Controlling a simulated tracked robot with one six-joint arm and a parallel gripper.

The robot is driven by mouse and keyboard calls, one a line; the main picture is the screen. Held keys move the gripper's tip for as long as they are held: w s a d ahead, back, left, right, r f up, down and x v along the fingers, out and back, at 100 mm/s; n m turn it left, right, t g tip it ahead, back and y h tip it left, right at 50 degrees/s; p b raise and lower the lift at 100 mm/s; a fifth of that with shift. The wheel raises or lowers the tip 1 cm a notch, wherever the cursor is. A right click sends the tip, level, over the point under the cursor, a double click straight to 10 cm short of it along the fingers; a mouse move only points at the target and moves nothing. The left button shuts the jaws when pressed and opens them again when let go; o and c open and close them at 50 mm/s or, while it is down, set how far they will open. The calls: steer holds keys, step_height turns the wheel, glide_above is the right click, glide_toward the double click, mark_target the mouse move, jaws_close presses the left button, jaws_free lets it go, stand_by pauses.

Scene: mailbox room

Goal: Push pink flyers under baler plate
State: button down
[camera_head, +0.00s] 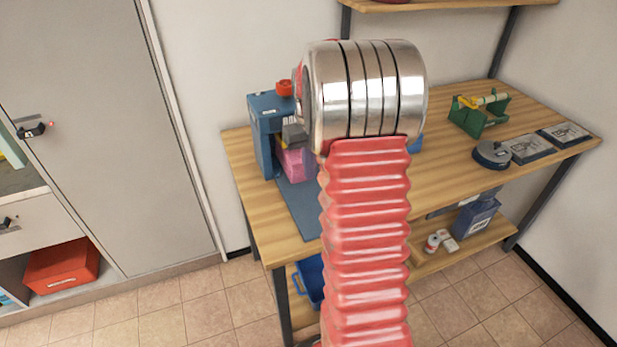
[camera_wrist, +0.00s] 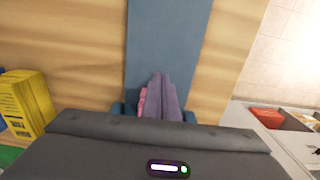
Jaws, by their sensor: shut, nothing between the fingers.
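In the head view the blue baler (camera_head: 259,126) stands at the left end of the wooden table, with a blue board (camera_head: 302,209) in front. The pink flyers (camera_head: 291,161) sit inside the baler, below a grey block that seems to be its plate (camera_head: 293,130). My red arm and its metal joint hide the right side of the baler and most of my gripper. In the wrist view my gripper (camera_wrist: 162,76) is shut and empty, its purple-grey fingers side by side. A strip of pink flyers (camera_wrist: 142,101) shows close beside them; I cannot tell whether they touch.
A green holder (camera_head: 480,115) with yellow parts, a dark round device (camera_head: 492,154) and flat packs (camera_head: 530,150) lie on the table's right side. A grey cabinet door (camera_head: 100,140) is left. The table's front-left corner is clear.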

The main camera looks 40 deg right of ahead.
step_height(320, 180, up, 5)
steer(key=shift+r, duration=0.1)
stand_by(0.7)
steer(key=s+a+r+n+t, duration=0.1)
steer(key=s+a+r+t, duration=0.1)
steer(key=s+a, duration=0.4)
steer(key=s+a+r+n+t, duration=0.1)
steer(key=s+a+r, duration=0.2)
steer(key=s+a, duration=0.4)
steer(key=s+a+r+n+t, duration=0.1)
steer(key=s+a, duration=0.5)
steer(key=a, duration=1)
steer(key=shift+s+a+r+t, duration=0.4)
steer(key=shift+r+t, duration=0.3)
steer(key=shift+t, duration=0.1)
